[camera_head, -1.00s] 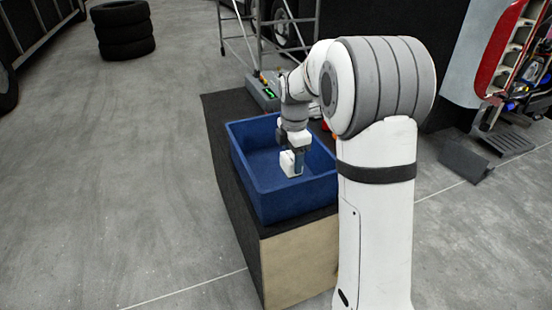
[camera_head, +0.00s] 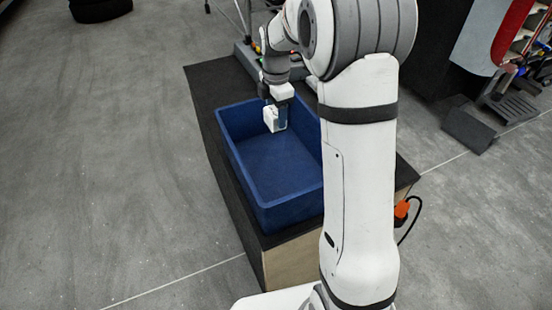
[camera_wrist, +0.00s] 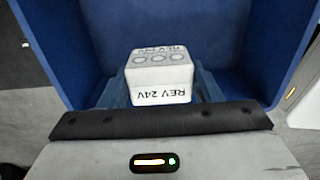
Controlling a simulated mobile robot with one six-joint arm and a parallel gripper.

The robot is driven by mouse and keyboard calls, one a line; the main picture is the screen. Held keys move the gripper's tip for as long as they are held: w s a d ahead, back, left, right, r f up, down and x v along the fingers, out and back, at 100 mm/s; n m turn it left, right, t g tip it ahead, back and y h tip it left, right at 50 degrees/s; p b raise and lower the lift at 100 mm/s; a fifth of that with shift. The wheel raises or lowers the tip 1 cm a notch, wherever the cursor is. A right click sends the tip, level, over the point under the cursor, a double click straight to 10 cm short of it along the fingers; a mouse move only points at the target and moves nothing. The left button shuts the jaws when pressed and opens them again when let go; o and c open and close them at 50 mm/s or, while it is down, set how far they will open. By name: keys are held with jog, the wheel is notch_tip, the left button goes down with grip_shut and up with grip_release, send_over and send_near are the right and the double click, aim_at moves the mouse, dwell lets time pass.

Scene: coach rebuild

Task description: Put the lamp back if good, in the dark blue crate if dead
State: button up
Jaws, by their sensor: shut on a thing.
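The lamp (camera_head: 270,119) is a small white block. In the wrist view the lamp (camera_wrist: 160,76) shows "REV 24V" lettering and round marks on its top. My gripper (camera_head: 276,117) is shut on it, with a finger on each side in the wrist view. The dark blue crate (camera_head: 250,178) is open-topped and stands on the black-topped bench. The lamp hangs over the crate's far part, and I cannot tell its exact height. The visible crate floor is bare. My arm hides part of the crate's right side.
A grey device (camera_head: 246,55) with coloured buttons stands on the bench (camera_head: 208,85) beyond the crate. An orange plug (camera_head: 401,210) with a black cable is at the bench's right side. Stacked tyres (camera_head: 100,9) stand at the top left. The floor on the left is clear.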

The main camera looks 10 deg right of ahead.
jog(key=f+b, duration=0.2)
jog(key=f, duration=0.3)
jog(key=shift+d+b, duration=0.3)
jog(key=shift+b, duration=0.1)
jog(key=shift+w+r, duration=0.1)
jog(key=o, duration=1.2)
notch_tip(320, 180, up, 8)
jog(key=shift+f+b, duration=0.1)
jog(key=shift+b, duration=0.35)
jog(key=s+m+t, duration=0.1)
jog(key=s+m, duration=0.6)
jog(key=s, duration=0.2)
jog(key=s+m+t, duration=0.1)
jog(key=s+m, duration=0.5)
jog(key=s, duration=0.3)
jog(key=s+m+t, duration=0.1)
jog(key=s+m, duration=0.6)
jog(key=s, duration=0.3)
jog(key=shift+a+f+m, duration=0.2)
jog(key=shift+a+m, duration=0.1)
